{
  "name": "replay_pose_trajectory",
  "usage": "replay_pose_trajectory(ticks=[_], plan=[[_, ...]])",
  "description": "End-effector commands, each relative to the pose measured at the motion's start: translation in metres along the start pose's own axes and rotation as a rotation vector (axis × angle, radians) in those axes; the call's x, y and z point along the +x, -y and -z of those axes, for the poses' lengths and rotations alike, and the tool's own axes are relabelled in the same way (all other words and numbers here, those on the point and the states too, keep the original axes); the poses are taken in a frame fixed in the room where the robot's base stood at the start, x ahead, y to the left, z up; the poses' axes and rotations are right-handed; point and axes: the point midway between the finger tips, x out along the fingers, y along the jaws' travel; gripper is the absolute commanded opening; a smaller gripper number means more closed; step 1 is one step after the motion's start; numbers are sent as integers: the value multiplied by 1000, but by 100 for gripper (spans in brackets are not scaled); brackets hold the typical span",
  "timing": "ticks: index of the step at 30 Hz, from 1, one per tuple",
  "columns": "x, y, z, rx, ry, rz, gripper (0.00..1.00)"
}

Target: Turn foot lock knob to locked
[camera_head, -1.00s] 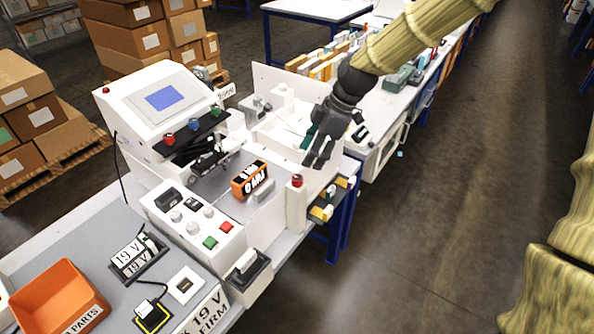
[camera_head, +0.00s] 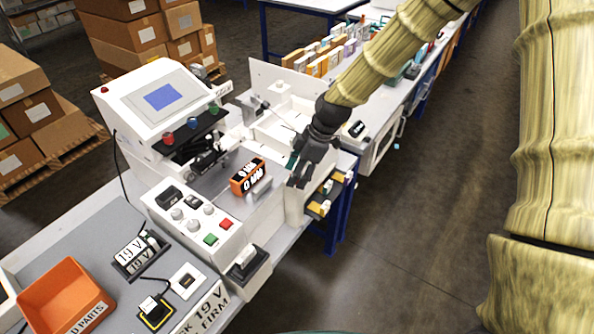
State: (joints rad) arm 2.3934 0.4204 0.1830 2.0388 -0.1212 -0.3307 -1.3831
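My gripper (camera_head: 298,182) is at the right front corner of the white machine (camera_head: 294,206), pointing down and left. Its dark fingers are small and overlap in this view, so I cannot tell how far apart they are or whether they touch the machine. No knob is clearly readable as the foot lock knob. Small yellow-and-white parts (camera_head: 318,208) sit low on the machine's right side, just below and right of my gripper.
A control panel with knobs and buttons (camera_head: 190,222) and an orange counter box (camera_head: 248,177) are left of my gripper. A tilted screen console (camera_head: 160,98) stands behind. An orange parts bin (camera_head: 66,296) is at the front left. The floor on the right (camera_head: 420,250) is clear.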

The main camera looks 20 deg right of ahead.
Motion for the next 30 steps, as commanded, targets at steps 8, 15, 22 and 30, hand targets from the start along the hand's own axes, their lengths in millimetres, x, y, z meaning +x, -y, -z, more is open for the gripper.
replay_pose_trajectory(ticks=[8, 15, 22, 30], plan=[[1, 0, 0, 0, 0, 0, 49], [1, 0, 0, 0, 0, 0, 11], [1, 0, 0, 5, 0, -2, 4], [2, 1, -1, 82, 1, -33, 4]])
